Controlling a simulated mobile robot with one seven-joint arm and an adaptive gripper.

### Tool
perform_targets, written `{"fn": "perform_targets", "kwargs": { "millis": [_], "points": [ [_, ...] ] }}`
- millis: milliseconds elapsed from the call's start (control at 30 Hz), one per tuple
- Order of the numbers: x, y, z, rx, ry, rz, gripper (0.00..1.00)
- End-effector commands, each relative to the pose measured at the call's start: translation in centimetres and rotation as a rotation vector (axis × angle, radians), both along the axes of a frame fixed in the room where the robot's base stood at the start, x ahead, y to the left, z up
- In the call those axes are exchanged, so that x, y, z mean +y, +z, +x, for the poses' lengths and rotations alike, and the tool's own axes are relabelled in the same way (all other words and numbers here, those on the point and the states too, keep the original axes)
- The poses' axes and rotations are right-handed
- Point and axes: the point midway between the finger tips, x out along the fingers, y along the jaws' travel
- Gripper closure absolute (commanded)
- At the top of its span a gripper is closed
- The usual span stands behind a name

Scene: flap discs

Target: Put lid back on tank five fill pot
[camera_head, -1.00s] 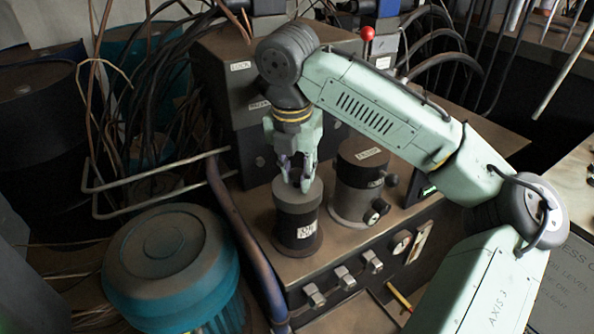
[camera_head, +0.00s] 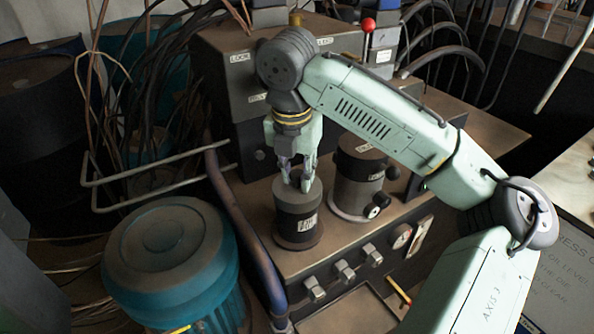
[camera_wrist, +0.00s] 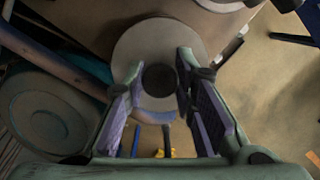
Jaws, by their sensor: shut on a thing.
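My gripper (camera_head: 297,186) points down over a dark cylindrical pot (camera_head: 294,226) with a white label whose text I cannot read for sure. A grey round lid (camera_head: 312,195) is at the top of the pot, under my fingers. In the wrist view the lid (camera_wrist: 139,44) is a pale disc with a dark round knob (camera_wrist: 160,80) in its middle. My fingers (camera_wrist: 157,82) stand on both sides of the knob and are shut on it. The lid looks level and roughly centred on the pot; whether it rests fully on the rim I cannot tell.
A second dark pot (camera_head: 356,180) with side knobs stands close on the right. A bent pipe (camera_head: 240,225) runs on the left, beside a teal motor-like drum (camera_head: 170,265). A dark labelled box (camera_head: 240,85) with a red-knobbed lever (camera_head: 368,25) stands behind.

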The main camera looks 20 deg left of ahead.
Motion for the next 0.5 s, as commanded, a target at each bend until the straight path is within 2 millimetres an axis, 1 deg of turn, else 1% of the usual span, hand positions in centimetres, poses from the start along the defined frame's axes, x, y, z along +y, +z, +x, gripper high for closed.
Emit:
{"fn": "perform_targets", "kwargs": {
  "millis": [200, 233, 500],
  "points": [
    [0.01, -0.49, -0.04, 0.001, 0.001, 0.0, 1.0],
    [0.01, -0.5, -0.03, 0.001, 0.0, 0.0, 0.75],
    [-0.02, -0.5, -0.03, 0.001, 0.0, -0.001, 0.57]
  ]
}}
